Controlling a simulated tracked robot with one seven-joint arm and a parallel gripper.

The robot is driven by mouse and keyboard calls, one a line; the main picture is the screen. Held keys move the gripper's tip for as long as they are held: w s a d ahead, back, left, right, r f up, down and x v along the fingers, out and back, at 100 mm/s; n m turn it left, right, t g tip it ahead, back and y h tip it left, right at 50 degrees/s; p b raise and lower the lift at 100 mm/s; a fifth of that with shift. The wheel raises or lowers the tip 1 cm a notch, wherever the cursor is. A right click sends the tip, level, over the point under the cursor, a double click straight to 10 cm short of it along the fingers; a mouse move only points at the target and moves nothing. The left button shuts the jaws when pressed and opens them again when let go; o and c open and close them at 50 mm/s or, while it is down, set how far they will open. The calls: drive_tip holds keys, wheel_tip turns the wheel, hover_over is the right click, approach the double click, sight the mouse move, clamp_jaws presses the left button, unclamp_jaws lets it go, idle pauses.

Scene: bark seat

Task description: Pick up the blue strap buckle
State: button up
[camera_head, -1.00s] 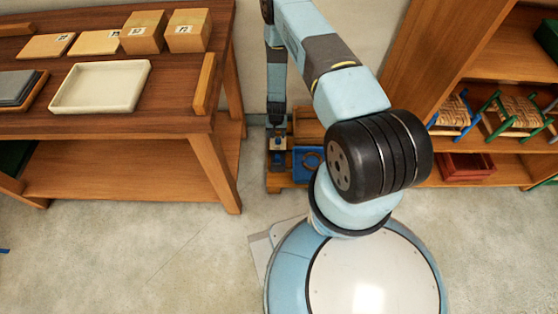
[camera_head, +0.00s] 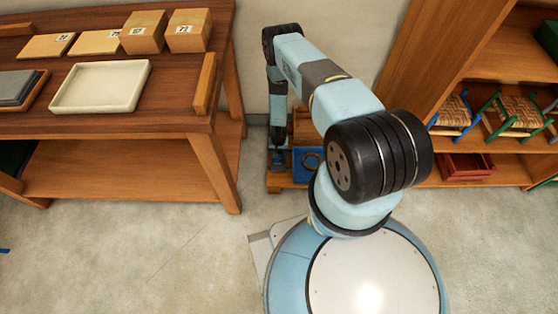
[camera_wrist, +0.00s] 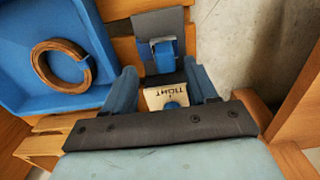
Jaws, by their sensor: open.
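The blue buckle (camera_wrist: 163,54) sits on a dark grey strap (camera_wrist: 160,22) in the wrist view, just beyond my fingertips. My gripper (camera_wrist: 161,70) is open, its two blue fingers apart on either side of the near end of the buckle. Between the fingers, nearer my palm, is a pale label block (camera_wrist: 160,96) with dark lettering and a blue spot. I cannot tell whether a finger touches anything. In the head view my gripper (camera_head: 278,160) is low beside a blue tray (camera_head: 306,172), and the buckle is hidden there.
In the wrist view the blue tray (camera_wrist: 28,98) holds a brown ring (camera_wrist: 42,72) left of my gripper, over wooden slats (camera_wrist: 45,145). Concrete floor lies right. A workbench (camera_head: 120,125) stands left and a shelf with stools (camera_head: 470,145) right in the head view.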

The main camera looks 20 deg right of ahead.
sight(277, 159)
drive_tip(key=shift+w+a+f, duration=0.1)
drive_tip(key=shift+w+f, duration=0.05)
drive_tip(key=shift+f, duration=1.2)
drive_tip(key=shift+w+a+f, duration=0.1)
drive_tip(key=shift+w+f, duration=0.05)
drive_tip(key=shift+f, duration=1.15)
drive_tip(key=shift+c, duration=0.4)
clamp_jaws()
